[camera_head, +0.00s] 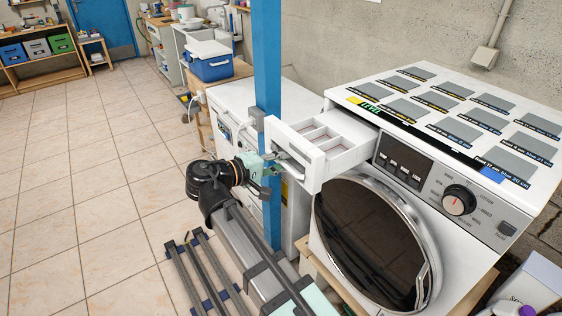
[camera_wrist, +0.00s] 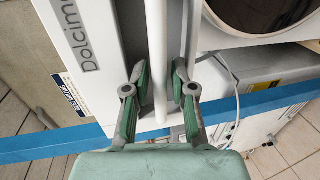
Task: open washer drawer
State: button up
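The washer drawer (camera_head: 322,141) is pulled well out of the upper left of the white washer (camera_head: 462,160), and its inner compartments show from above. Its front has a pale bar handle (camera_head: 292,168). My gripper (camera_head: 272,161) is at this handle, on the drawer's front side. In the wrist view, the white handle bar (camera_wrist: 157,60) runs between my two green-padded fingers (camera_wrist: 160,85). The fingers stand apart, one on each side of the bar, with a gap visible beside it. The handle's far end is out of view.
A blue post (camera_head: 267,60) stands close beside my gripper and the drawer. The washer's round door (camera_head: 370,240) is below the drawer. Another white appliance (camera_head: 232,100) stands behind the post. The tiled floor (camera_head: 90,170) at left is clear.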

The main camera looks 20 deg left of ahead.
jog(key=v, duration=1.2)
jog(key=shift+a, duration=0.1)
